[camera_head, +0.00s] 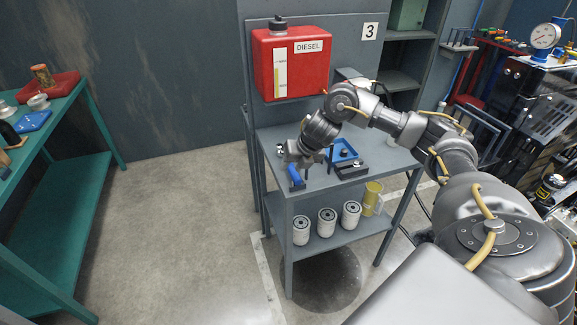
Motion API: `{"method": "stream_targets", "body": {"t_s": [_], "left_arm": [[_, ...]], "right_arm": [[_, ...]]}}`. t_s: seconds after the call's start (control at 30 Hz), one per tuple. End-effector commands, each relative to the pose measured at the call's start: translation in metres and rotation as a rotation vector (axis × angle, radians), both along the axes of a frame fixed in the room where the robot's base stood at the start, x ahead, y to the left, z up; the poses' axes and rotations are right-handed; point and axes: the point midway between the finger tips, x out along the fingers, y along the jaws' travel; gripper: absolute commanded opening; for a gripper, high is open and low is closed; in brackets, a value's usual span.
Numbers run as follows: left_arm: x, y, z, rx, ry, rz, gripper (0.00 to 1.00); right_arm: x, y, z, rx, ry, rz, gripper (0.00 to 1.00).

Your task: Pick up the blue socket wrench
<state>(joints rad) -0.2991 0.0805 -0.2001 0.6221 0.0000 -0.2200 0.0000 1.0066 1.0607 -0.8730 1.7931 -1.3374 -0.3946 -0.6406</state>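The blue socket wrench appears to be the small blue piece (295,174) at the left front edge of the grey table (290,210). A dark part shows at its lower end. My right gripper (297,162) points down from above, right at the top of this blue piece. The fingers are small and overlap it in the view, so I cannot tell whether they are closed on it or whether it rests on the table. My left gripper is not in view.
White filters (327,220) and a yellow jug (372,198) stand on the lower shelf. A red diesel tank (306,65) hangs behind. A green bench (70,200) is at left.

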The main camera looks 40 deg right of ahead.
Motion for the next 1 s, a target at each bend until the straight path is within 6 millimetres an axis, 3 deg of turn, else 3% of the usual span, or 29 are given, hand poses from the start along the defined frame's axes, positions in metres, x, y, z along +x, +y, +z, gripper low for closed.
{"method": "stream_targets", "body": {"t_s": [0.03,0.1,0.33,0.7,1.0], "left_arm": [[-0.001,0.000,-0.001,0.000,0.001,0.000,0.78],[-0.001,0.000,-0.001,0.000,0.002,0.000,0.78],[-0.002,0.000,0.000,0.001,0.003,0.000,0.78],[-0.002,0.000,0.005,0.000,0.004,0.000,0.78],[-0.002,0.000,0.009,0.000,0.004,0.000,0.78]], "right_arm": [[-0.004,-0.016,0.011,-0.032,0.008,0.006,0.37],[-0.009,-0.030,0.019,-0.061,0.025,0.017,0.37],[-0.015,-0.042,0.024,-0.081,0.044,0.023,0.37],[0.006,-0.039,-0.020,-0.079,0.044,0.021,0.37],[0.010,-0.038,-0.031,-0.079,0.045,0.021,0.37]]}}
